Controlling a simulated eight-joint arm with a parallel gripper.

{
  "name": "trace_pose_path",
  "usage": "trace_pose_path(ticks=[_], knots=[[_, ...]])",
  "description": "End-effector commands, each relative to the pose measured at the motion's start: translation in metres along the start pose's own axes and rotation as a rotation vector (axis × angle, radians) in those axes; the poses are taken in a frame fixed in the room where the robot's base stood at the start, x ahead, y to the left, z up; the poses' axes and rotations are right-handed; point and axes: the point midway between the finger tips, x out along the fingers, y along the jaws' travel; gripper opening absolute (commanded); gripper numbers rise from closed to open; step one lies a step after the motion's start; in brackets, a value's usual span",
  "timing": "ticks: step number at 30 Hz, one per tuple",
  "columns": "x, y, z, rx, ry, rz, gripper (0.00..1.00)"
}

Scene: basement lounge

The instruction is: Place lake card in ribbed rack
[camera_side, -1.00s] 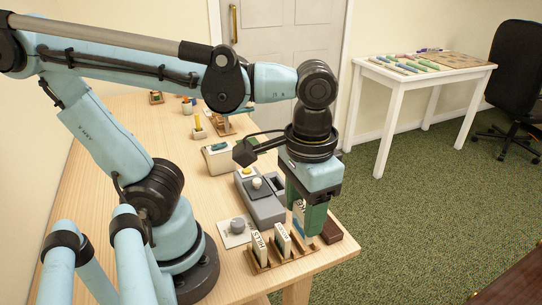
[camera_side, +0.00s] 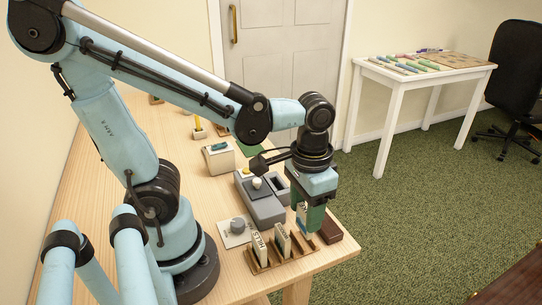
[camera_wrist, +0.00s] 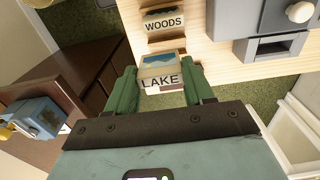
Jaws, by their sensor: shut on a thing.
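The lake card (camera_wrist: 160,72) has a blue picture and the word LAKE, and it stands between my gripper's green fingers. My gripper (camera_wrist: 160,90) is shut on it. In the side view my gripper (camera_side: 312,218) is at the right end of the wooden ribbed rack (camera_side: 282,262), with part of the lake card (camera_side: 302,213) showing at its left. I cannot tell whether the card's lower edge is in a slot. The woods card (camera_side: 282,240) and the hills card (camera_side: 260,248) stand tilted in the rack. The woods card also shows in the wrist view (camera_wrist: 164,22).
A dark red block (camera_side: 331,231) lies right of the rack near the table edge. A grey device (camera_side: 263,208) stands behind the rack, and a grey knob on a plate (camera_side: 237,228) is at its left. A beige box (camera_side: 218,158) is farther back.

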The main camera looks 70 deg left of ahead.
Motion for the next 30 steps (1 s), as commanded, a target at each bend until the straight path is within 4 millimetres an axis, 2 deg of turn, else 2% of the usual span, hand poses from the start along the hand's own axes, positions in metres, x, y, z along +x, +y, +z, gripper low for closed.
trace_pose_path(ticks=[6, 10, 21, 30], knots=[[0.009, -0.012, -0.009, 0.000, 0.000, 0.000, 0.24], [0.015, -0.012, -0.010, 0.001, 0.000, 0.000, 0.24], [0.047, -0.012, -0.009, 0.001, 0.000, 0.000, 0.24], [0.049, -0.012, -0.009, 0.001, 0.000, 0.000, 0.24]])
